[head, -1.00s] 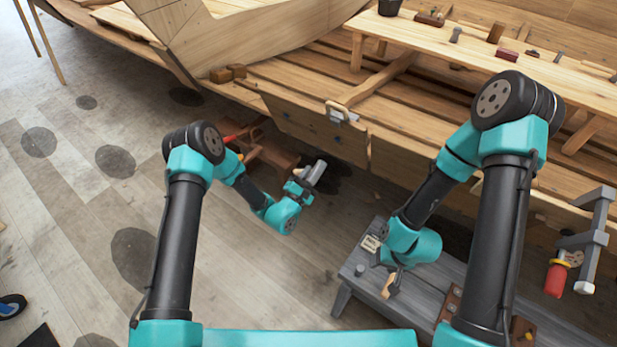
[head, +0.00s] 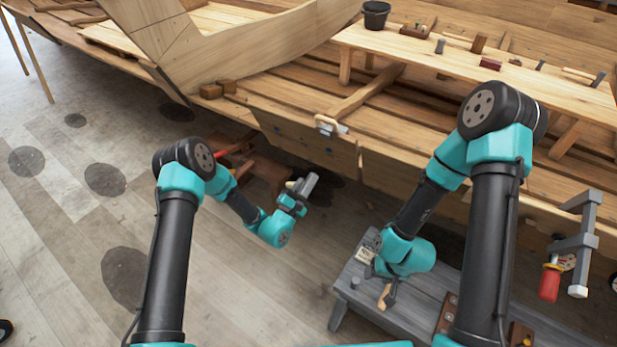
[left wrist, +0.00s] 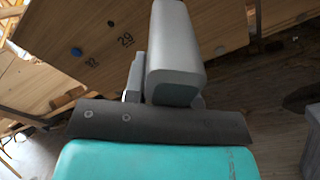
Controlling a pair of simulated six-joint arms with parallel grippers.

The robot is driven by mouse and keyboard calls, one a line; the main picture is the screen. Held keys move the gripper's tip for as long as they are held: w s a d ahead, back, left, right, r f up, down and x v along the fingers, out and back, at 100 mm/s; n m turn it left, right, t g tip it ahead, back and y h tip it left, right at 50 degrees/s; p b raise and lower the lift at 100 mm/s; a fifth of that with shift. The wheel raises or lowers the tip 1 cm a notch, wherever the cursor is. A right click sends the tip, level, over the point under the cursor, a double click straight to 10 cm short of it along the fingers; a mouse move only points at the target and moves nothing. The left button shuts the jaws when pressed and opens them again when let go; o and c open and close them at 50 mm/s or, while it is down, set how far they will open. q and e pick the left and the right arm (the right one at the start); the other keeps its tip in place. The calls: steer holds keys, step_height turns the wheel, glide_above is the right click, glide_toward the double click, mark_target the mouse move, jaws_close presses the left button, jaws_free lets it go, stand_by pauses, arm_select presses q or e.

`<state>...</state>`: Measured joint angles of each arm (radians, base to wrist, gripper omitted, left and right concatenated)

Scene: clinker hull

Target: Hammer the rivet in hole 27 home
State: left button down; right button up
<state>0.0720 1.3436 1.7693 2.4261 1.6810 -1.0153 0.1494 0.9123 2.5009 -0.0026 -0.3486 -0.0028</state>
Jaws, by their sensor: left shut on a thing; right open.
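My left gripper (head: 298,191) is shut on a grey block-like tool (head: 309,184), held in front of the hull's lower planks (head: 280,132). In the left wrist view the grey block (left wrist: 176,50) stands up from the jaws and hides part of the planking. That planking (left wrist: 100,90) shows the numbers 29 and 32, a blue spot (left wrist: 77,51) and a dark spot (left wrist: 111,23). Number 27 and its rivet cannot be made out. My right gripper (head: 390,292) is open, low over the grey bench, close to a small wooden piece (head: 384,296); whether they touch is unclear.
The grey bench (head: 352,300) stands at lower right. A clamp (head: 329,126) sits on the plank edge. A long wooden bench (head: 440,60) carries a dark bucket (head: 376,14) and several tools. The floor at left is open.

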stand_by(0.3)
arm_select(q)
steer(key=v, duration=0.5)
stand_by(0.9)
steer(key=a+r+n+t+y, duration=0.2)
steer(key=a+r+y, duration=0.3)
steer(key=a+r, duration=1.3)
steer(key=shift+a+r+n+t, duration=0.3)
steer(key=shift+a+n, duration=0.15)
steer(key=shift+n, duration=0.15)
steer(key=shift+w, duration=0.15)
